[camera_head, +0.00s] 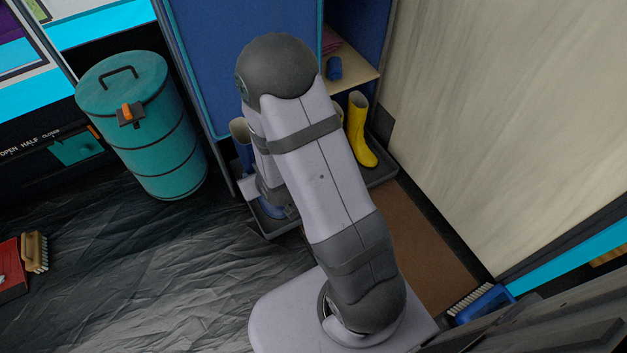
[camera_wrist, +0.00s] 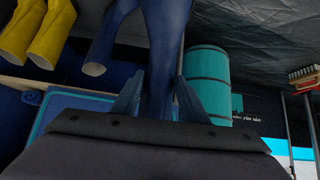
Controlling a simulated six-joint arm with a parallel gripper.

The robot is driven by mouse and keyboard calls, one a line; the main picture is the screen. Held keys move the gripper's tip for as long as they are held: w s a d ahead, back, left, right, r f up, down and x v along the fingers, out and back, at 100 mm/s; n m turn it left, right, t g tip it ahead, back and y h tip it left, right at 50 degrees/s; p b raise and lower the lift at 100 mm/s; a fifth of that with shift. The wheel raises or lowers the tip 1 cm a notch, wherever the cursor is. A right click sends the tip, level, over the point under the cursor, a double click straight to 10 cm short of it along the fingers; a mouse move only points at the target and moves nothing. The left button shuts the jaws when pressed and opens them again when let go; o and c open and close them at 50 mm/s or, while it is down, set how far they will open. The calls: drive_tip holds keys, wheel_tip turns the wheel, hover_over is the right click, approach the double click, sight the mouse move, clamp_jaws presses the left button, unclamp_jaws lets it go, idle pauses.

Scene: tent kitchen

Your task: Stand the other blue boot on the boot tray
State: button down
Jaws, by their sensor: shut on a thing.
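My gripper (camera_wrist: 160,98) is shut on a blue boot (camera_wrist: 163,35), with one finger on each side of its shaft. The boot is roughly upright. Its foot (camera_head: 270,208) shows low over the near left end of the dark boot tray (camera_head: 383,176); my arm hides much of the rest. I cannot tell whether its sole touches the tray. Another blue boot (camera_head: 240,132) stands behind it, against the blue cabinet; its open top (camera_wrist: 95,68) shows in the wrist view. My gripper is mostly hidden in the head view.
Yellow boots (camera_head: 358,130) stand at the tray's right part. A blue cabinet (camera_head: 215,70) rises behind the tray, and a teal barrel (camera_head: 150,140) stands to its left. A brown mat (camera_head: 430,240) and a pale wall (camera_head: 500,100) lie to the right. The dark floor at left is mostly clear.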

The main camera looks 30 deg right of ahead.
drive_tip(key=f+b, duration=0.1)
drive_tip(key=f, duration=0.1)
drive_tip(key=w+f+b, duration=0.1)
drive_tip(key=f+b, duration=0.1)
drive_tip(key=f, duration=0.1)
drive_tip(key=w+f+b, duration=0.1)
drive_tip(key=f+b, duration=0.1)
drive_tip(key=f, duration=0.1)
drive_tip(key=shift+d, duration=0.15)
drive_tip(key=shift+m+h, duration=0.4)
drive_tip(key=shift+m, duration=0.3)
drive_tip(key=w, duration=0.1)
drive_tip(key=w+r, duration=0.1)
drive_tip(key=w, duration=0.1)
drive_tip(key=w+d+r, duration=0.1)
drive_tip(key=shift+w+d+r, duration=0.1)
drive_tip(key=shift+w, duration=0.3)
wheel_tip(320, 180, down, 14)
drive_tip(key=b, duration=0.8)
drive_tip(key=shift+w+d+r, duration=0.15)
drive_tip(key=shift+w+r, duration=0.05)
drive_tip(key=shift+w, duration=0.1)
